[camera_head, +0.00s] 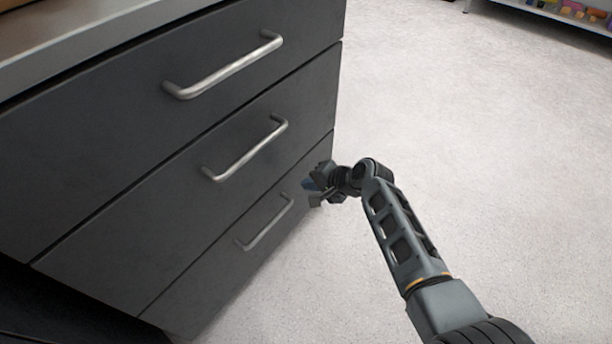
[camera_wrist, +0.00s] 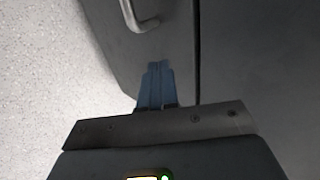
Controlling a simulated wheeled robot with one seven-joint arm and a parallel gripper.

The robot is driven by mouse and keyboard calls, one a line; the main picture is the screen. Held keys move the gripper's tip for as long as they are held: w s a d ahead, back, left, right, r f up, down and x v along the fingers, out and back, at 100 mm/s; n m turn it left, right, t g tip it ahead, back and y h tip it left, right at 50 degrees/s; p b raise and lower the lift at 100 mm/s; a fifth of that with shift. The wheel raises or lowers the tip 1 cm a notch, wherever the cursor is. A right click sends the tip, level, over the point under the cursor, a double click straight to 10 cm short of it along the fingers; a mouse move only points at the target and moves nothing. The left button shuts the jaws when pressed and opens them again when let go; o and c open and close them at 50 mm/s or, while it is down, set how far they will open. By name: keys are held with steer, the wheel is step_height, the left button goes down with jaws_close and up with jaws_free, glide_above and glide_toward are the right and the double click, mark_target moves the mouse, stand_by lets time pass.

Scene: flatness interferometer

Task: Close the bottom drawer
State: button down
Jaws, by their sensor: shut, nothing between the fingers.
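The bottom drawer (camera_head: 220,262) is the lowest of the dark grey drawer fronts in the head view. Its front looks about flush with the drawers above, with no clear gap. Its silver bar handle (camera_head: 266,222) also shows at the top of the wrist view (camera_wrist: 132,16). My gripper (camera_head: 309,187) is at the right end of the bottom drawer front, beyond the handle. In the wrist view its blue fingers (camera_wrist: 157,82) are together, empty and over the drawer front, close to the seam. I cannot tell whether they touch it.
The middle drawer (camera_head: 150,215) and top drawer (camera_head: 110,125) look closed, each with a bar handle. A light countertop (camera_head: 90,45) lies above them. Pale speckled floor (camera_head: 500,180) is open to the right. A shelf with colourful items (camera_head: 575,12) stands far off.

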steer(key=p+v, duration=0.3)
steer(key=v, duration=0.6)
steer(key=shift+s+d, duration=0.1)
steer(key=shift+d, duration=0.05)
